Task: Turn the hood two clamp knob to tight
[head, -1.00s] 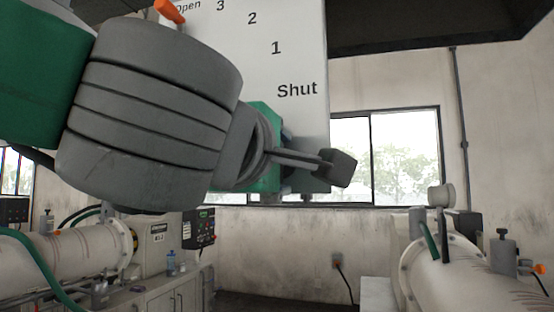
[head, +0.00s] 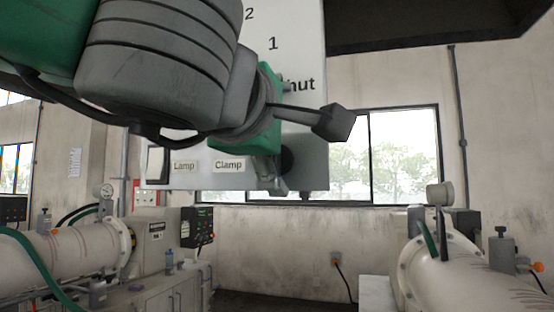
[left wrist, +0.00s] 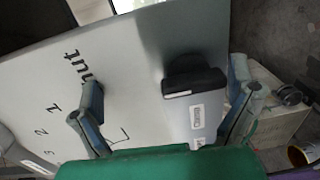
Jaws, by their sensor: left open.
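The dark clamp knob (head: 288,160) sits low on the white hood panel (head: 205,178), right of the "Clamp" label (head: 228,164). In the left wrist view the black knob (left wrist: 193,78) stands off the panel between the two fingers, with its label (left wrist: 197,116) below it. My left gripper (head: 277,128) is in front of the panel. Its fingers are wide apart in the left wrist view (left wrist: 166,88), with visible gaps on both sides of the knob. One finger covers the start of "Shut". My right gripper is not in view.
A lamp switch (head: 157,162) is left of the clamp label. A dark hood edge (head: 430,22) overhangs at upper right. White mill cylinders stand at lower left (head: 70,255) and lower right (head: 465,270). A window (head: 400,150) is behind.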

